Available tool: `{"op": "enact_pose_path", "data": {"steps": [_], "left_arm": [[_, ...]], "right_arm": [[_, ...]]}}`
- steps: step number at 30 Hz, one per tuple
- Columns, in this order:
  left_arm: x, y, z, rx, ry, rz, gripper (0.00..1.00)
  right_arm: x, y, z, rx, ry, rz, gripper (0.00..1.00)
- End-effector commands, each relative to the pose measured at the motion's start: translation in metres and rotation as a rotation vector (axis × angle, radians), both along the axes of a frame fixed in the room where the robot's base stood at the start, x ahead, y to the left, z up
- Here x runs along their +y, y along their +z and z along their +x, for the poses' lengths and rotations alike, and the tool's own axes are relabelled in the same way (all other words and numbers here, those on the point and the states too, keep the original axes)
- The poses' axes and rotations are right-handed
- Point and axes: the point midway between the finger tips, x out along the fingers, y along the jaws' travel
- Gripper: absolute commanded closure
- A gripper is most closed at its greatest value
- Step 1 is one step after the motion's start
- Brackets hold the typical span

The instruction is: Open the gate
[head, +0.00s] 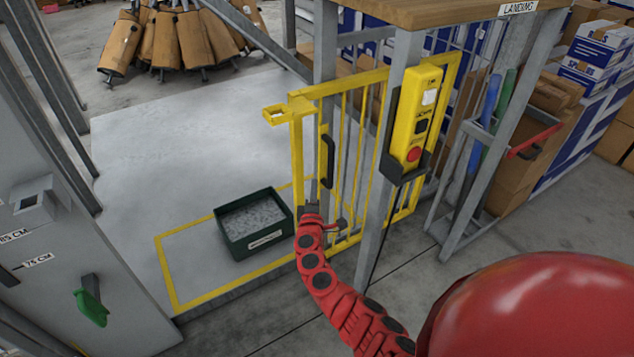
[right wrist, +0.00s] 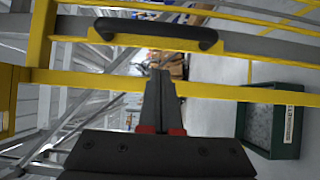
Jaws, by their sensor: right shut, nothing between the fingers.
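The yellow barred gate (head: 350,95) stands upright on the right of the raised grey platform, beside a grey post. Its free end bears a yellow catch bracket (head: 276,113). A black handle (head: 328,160) is on the gate's near-end upright; it also shows in the right wrist view (right wrist: 155,33). The red right arm reaches up from the bottom. My right gripper (head: 311,208) is shut and empty, low beside the gate's end upright and below the handle. In the right wrist view its fingers (right wrist: 160,80) overlap a yellow bar; contact cannot be told. My left gripper is not in view.
A dark green bin (head: 252,222) of grey pieces sits left of my gripper, within a yellow floor outline. A yellow control box with a red button (head: 414,154) hangs on the post. The platform (head: 160,150) is clear left of the bin.

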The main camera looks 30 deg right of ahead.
Motion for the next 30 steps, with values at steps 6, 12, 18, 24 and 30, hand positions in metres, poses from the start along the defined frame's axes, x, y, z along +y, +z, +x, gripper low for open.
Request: {"op": "enact_pose_path", "data": {"steps": [6, 12, 18, 24, 30], "left_arm": [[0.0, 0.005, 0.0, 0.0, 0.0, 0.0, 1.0], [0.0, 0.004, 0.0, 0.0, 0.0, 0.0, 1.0], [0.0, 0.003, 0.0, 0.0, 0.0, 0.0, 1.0], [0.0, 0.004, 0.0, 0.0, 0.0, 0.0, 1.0], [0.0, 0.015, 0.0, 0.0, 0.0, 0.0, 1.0]], "right_arm": [[0.021, -0.001, -0.034, 0.004, 0.006, 0.0, 1.0], [0.037, -0.002, -0.058, 0.003, 0.005, 0.001, 1.0], [0.044, 0.0, -0.07, 0.001, 0.003, 0.002, 1.0], [0.047, -0.003, -0.071, 0.007, 0.011, 0.008, 1.0], [0.092, -0.054, -0.068, 0.116, 0.225, 0.165, 1.0]]}}
